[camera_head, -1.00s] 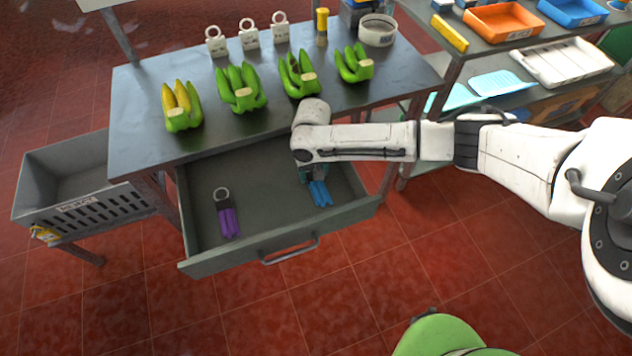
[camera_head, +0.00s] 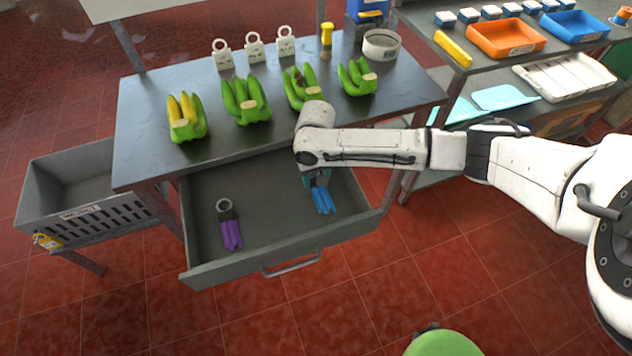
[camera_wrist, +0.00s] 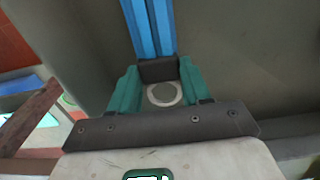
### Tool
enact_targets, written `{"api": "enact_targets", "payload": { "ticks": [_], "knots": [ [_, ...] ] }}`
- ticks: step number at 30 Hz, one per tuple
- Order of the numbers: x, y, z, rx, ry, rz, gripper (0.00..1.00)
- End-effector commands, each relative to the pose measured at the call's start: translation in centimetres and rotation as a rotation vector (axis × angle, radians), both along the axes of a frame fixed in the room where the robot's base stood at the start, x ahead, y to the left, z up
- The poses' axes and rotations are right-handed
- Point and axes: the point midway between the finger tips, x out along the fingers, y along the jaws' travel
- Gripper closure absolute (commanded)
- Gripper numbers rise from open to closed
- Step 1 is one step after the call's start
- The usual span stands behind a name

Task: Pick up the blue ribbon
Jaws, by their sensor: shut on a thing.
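The blue ribbon (camera_head: 323,202) is in the right part of the open drawer (camera_head: 262,215). In the wrist view its blue strips (camera_wrist: 150,28) run away from a dark clip-like end. My gripper (camera_head: 318,180) is down inside the drawer. In the wrist view my gripper (camera_wrist: 160,88) has its teal fingers closed on either side of the dark end, with a pale round ring between them. My arm hides part of the gripper in the head view. I cannot tell whether the ribbon touches the drawer floor.
A purple ribbon (camera_head: 231,233) with a ring lies in the drawer's left part. Several banana bunches (camera_head: 245,100) and white tags (camera_head: 254,47) are on the table above. A grey crate (camera_head: 85,190) stands left. Shelves with trays (camera_head: 505,38) stand right.

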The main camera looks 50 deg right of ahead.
Motion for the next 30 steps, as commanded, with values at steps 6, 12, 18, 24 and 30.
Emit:
{"api": "enact_targets", "payload": {
  "ticks": [6,12,18,24,30],
  "knots": [
    [-2.9,1.0,3.4,0.003,-0.001,-0.001,0.81],
    [-5.3,1.8,5.9,0.004,0.000,-0.002,0.81],
    [-8.5,3.0,7.3,0.003,0.001,-0.004,0.81],
    [-11.3,4.0,8.7,0.003,0.001,-0.004,0.81],
    [-12.8,4.6,9.4,0.002,0.002,-0.002,0.81]
  ]
}}
